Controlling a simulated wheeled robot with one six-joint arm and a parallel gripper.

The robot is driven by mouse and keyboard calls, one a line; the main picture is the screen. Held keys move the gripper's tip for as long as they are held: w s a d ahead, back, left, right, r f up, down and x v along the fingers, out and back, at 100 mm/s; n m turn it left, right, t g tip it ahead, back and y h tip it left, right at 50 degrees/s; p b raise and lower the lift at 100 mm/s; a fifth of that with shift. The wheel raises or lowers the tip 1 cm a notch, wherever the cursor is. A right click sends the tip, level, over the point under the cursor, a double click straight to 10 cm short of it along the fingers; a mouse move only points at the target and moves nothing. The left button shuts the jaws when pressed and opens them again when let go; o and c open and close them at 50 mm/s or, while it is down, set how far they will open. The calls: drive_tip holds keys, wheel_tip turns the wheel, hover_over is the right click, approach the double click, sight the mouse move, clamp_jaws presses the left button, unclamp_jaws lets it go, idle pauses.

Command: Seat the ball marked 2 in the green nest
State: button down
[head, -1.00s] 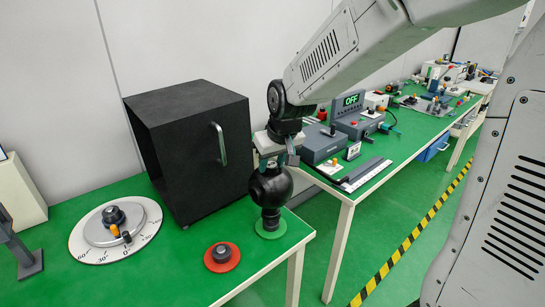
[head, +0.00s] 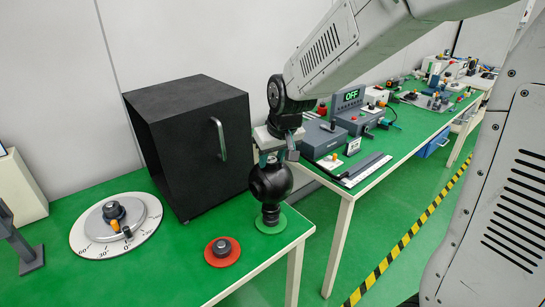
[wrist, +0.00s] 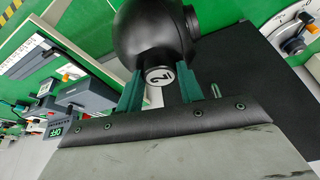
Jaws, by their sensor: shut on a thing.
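The black ball (head: 270,182) marked 2 is held in my gripper (head: 274,157). In the wrist view, its stub with the white 2 label (wrist: 159,77) sits between the two green fingers of my gripper (wrist: 160,90), which are shut on it. The green nest (head: 270,224) is a green disc with a black holder near the table's front right corner. The ball is upright directly above it. A black neck joins the ball to the holder in the picture; I cannot tell whether the ball is fully seated.
A red nest (head: 222,252) with a black centre is to the front left. A large black box (head: 190,145) stands close behind and left of the ball. A dial (head: 116,225) lies further left. A second table (head: 345,187) with instruments is at the right.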

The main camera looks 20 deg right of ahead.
drive_tip(key=shift+f, duration=1.05)
drive_tip(key=c, duration=0.8)
unclamp_jaws()
drive_tip(key=shift+c, duration=0.2)
drive_tip(key=v, duration=0.8)
drive_tip(key=shift+f, duration=0.1)
drive_tip(key=s+d+r+g, duration=0.1)
drive_tip(key=s, duration=1.2)
drive_tip(key=s+d+r+m+g, duration=0.1)
drive_tip(key=s+g, duration=0.1)
drive_tip(key=s, duration=1.1)
drive_tip(key=shift+d+h, duration=0.3)
drive_tip(key=shift+d, duration=0.05)
